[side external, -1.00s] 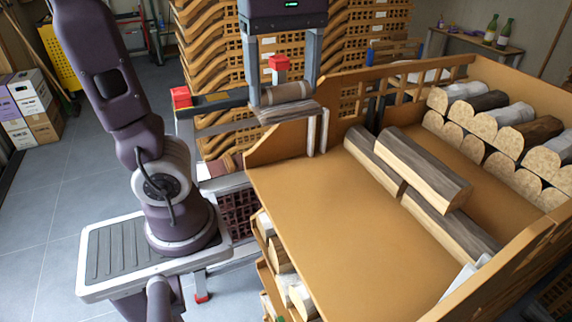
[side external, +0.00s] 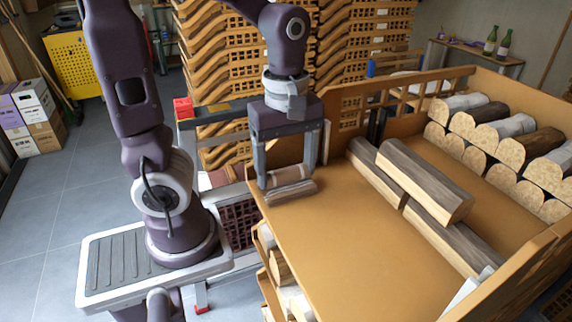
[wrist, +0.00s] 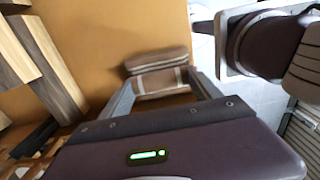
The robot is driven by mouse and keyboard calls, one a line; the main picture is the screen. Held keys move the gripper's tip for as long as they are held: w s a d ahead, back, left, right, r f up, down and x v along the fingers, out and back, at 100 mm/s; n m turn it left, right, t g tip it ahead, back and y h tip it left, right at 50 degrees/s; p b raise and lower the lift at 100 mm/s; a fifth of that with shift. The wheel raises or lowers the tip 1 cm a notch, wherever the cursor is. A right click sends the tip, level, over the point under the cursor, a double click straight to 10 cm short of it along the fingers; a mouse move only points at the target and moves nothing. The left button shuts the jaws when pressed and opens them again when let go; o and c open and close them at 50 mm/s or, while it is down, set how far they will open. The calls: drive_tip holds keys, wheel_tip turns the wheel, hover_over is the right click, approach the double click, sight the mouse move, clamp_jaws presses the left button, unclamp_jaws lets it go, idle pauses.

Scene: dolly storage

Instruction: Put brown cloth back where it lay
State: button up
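The brown cloth (side external: 291,173) is a rolled bundle with a flatter, grey-brown part below it. My gripper (side external: 288,175) points down and has its two fingers at the ends of the roll, shut on it. The cloth is over the left end of the orange-brown dolly deck (side external: 350,250), close to its edge. I cannot tell whether it touches the deck. In the wrist view the striped cloth (wrist: 160,80) spans between the fingertips, with the folded part beyond it.
Several split logs (side external: 425,178) lie on the deck's right part, and more logs (side external: 500,125) are stacked behind. A stepladder with a red cap (side external: 183,108) stands left of the dolly. The deck's front middle is clear. Stacked orange crates (side external: 225,70) stand behind.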

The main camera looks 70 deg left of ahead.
sight(286, 170)
drive_tip(key=o, duration=0.4)
drive_tip(key=shift+o, duration=0.2)
wheel_tip(286, 170, up, 12)
drive_tip(key=s+d+f+m+t, duration=0.2)
drive_tip(key=m, duration=0.7)
drive_tip(key=s+d+f+m+t, duration=0.2)
drive_tip(key=s+m+t, duration=0.1)
drive_tip(key=m, duration=0.6)
drive_tip(key=shift+s+d+f+t, duration=0.15)
drive_tip(key=shift+d+f+t, duration=0.15)
drive_tip(key=shift+f, duration=0.1)
